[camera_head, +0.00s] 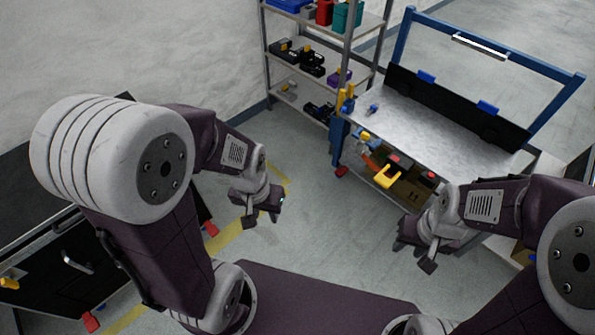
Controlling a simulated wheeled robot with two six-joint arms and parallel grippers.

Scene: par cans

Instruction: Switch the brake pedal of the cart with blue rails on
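The cart with blue rails (424,115) stands at the upper right, with a grey metal top and a tall blue frame. A small red pedal (341,171) shows low at its near left corner, by the floor. Its exact setting is too small to tell. My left gripper (264,208) hangs over the floor, left of and nearer than that pedal, apart from it. My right gripper (416,249) is in front of the cart's lower shelf, at the right. Neither gripper visibly holds anything. Their finger gaps are not clear.
A shelf rack (345,50) with bins and tools stands behind the cart's left side. A dark cabinet (70,262) with red feet or pedals (91,321) is at the left. The lower shelf holds a yellow tool (388,177) and boxes. Floor between the grippers is clear.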

